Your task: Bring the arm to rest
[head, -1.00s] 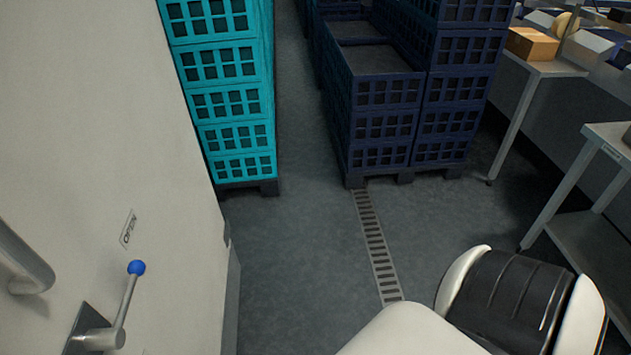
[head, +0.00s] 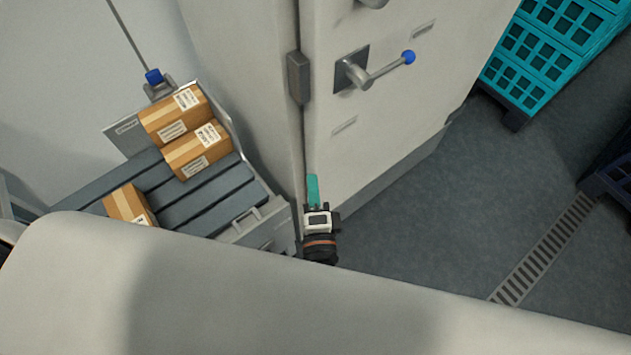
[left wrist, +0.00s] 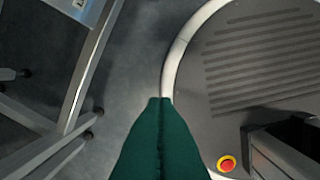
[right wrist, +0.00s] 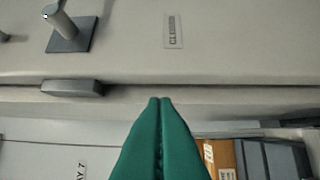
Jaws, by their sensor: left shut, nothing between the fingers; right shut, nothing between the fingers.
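My right gripper (head: 313,190) shows in the head view with its green fingers shut and empty, in front of the pale cabinet's lower left edge. In the right wrist view, the shut green fingertips (right wrist: 160,100) point at the cabinet's edge, with nothing between them. My left gripper is outside the head view. In the left wrist view its green fingers (left wrist: 160,102) are shut and empty, pointing down over the floor. A large pale arm part of mine covers the bottom of the head view.
The cabinet (head: 400,120) has a lever with a blue knob (head: 409,57). Cartons (head: 200,150) lie on a roller conveyor (head: 235,205) at left. Teal crates (head: 545,60) stand upper right. Metal legs (left wrist: 85,85) stand beside the left gripper.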

